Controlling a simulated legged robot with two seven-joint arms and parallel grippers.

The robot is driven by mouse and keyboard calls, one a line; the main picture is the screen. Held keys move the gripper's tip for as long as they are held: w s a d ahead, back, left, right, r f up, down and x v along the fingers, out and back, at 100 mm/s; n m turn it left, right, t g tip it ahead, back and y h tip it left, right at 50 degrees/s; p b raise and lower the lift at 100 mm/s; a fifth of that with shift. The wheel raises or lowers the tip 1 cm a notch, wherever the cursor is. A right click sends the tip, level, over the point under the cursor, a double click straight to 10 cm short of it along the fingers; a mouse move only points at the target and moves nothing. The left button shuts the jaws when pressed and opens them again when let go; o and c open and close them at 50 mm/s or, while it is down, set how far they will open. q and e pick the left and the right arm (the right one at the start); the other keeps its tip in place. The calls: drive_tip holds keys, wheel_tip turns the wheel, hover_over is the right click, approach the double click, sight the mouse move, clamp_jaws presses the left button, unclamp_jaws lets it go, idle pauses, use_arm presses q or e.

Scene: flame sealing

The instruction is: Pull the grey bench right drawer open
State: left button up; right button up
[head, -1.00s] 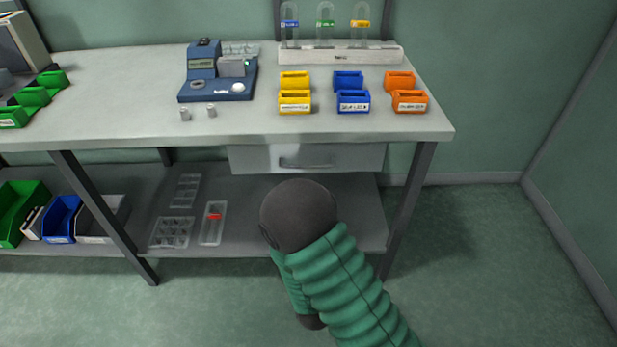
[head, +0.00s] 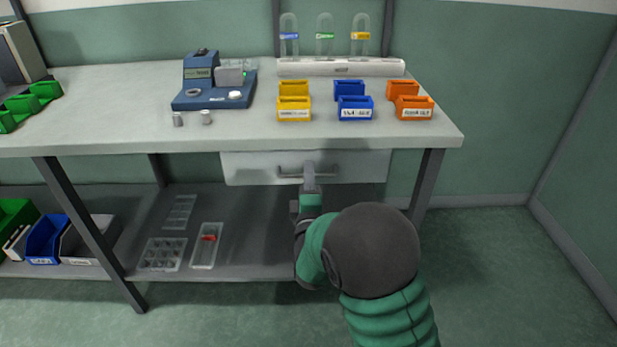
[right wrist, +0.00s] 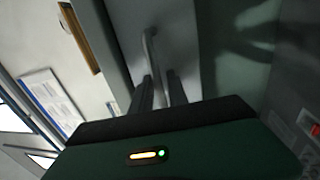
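The bench's right drawer (head: 245,168) has a pale grey front under the tabletop and looks shut. Its grey bar handle (head: 288,171) is at the middle of the front. My right gripper (head: 310,175) is at the right part of the handle and hides some of it. In the right wrist view the two dark fingers (right wrist: 159,90) stand apart, with a gap between them. The handle (right wrist: 150,45) runs down towards that gap; whether the fingers touch it I cannot tell. My left gripper is in no view.
Yellow, blue (head: 355,108) and orange bins stand on the bench top (head: 120,130) above the drawer. A blue device (head: 214,90) stands to their left. The lower shelf (head: 250,255) holds clear trays (head: 207,246). A bench leg (head: 424,195) stands right of the drawer.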

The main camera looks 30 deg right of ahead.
clamp_jaws()
drive_tip(key=shift+f, duration=0.15)
idle(1.1)
